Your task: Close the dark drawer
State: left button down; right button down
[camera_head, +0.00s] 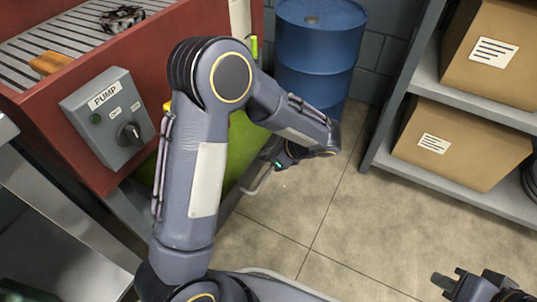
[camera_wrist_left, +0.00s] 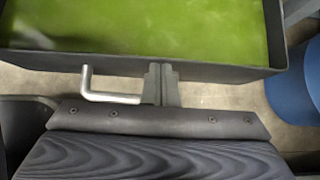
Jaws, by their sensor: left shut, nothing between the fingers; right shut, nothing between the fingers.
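The dark drawer (camera_wrist_left: 215,71) stands open in the left wrist view, with green liquid inside. In the head view its green inside (camera_head: 238,155) shows partly behind my left arm. A bent metal handle (camera_wrist_left: 108,97) sticks out from the drawer front; it also shows in the head view (camera_head: 258,182). My left gripper (camera_wrist_left: 161,70) is shut and empty, with its fingertips at the drawer front beside the handle. I cannot tell whether they touch the front. My right gripper (camera_head: 446,282) is shut and empty at the lower right of the head view, away from the drawer.
A red machine (camera_head: 50,120) with a slatted top carries a grey pump switch box (camera_head: 110,117). A blue barrel (camera_head: 318,50) stands behind the drawer. A grey shelf (camera_head: 470,100) with cardboard boxes (camera_head: 465,145) is at the right. The floor (camera_head: 330,220) between is clear.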

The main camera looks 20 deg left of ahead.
pick_arm(q)
jog(key=w+a+p, duration=0.1)
jog(key=a+p, duration=0.1)
jog(key=a, duration=1.1)
jog(key=shift+a+p, duration=0.35)
jog(key=shift+p, duration=0.05)
